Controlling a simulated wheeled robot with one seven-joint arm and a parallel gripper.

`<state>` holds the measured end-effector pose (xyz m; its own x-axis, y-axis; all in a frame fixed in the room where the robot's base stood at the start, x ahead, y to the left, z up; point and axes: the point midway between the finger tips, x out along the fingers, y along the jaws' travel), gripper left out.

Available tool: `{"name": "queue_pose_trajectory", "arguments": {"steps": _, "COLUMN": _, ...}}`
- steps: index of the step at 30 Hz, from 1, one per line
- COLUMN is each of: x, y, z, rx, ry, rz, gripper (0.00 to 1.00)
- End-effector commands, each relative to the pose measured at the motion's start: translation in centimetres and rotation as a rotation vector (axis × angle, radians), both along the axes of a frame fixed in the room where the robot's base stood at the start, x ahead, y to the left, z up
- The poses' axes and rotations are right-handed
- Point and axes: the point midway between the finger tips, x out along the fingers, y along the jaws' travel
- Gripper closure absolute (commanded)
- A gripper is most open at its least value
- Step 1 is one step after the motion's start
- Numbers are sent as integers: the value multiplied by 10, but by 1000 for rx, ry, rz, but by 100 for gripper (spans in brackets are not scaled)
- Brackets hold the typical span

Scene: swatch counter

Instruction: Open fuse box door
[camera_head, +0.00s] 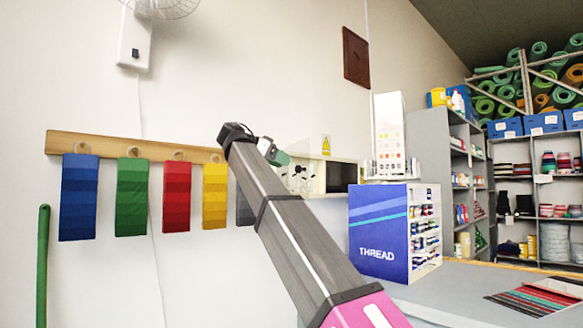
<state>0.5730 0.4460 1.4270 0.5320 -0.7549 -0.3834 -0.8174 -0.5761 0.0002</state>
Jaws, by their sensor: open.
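A cream fuse box (312,188) is mounted on the wall near the middle of the view, partly behind my arm. Its left part shows small dark fittings, and a dark panel (342,177) fills its right part. A faint, see-through pane shows at its upper left; I cannot tell whether this is the door or how far it stands open. My gripper (279,157) is small in view at the end of my arm, at the upper left of the box. It is open, with nothing visible in it. I cannot tell whether it touches the box.
A blue thread display (378,232) stands on the grey counter (450,290), right of my arm. Coloured swatches hang from a wooden rail (120,146) on the left. Shelves (428,150) stand at the right.

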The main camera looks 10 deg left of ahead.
Motion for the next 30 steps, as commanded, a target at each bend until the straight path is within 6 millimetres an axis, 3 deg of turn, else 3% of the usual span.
{"name": "queue_pose_trajectory", "arguments": {"steps": 3, "x": -11, "y": 19, "z": 9, "rx": 0, "ry": 0, "rz": 3, "gripper": 46}}
{"name": "queue_pose_trajectory", "arguments": {"steps": 10, "x": -25, "y": 37, "z": 18, "rx": 0, "ry": 0, "rz": 1, "gripper": 46}}
{"name": "queue_pose_trajectory", "arguments": {"steps": 30, "x": -25, "y": 38, "z": 15, "rx": -3, "ry": 6, "rz": 3, "gripper": 46}}
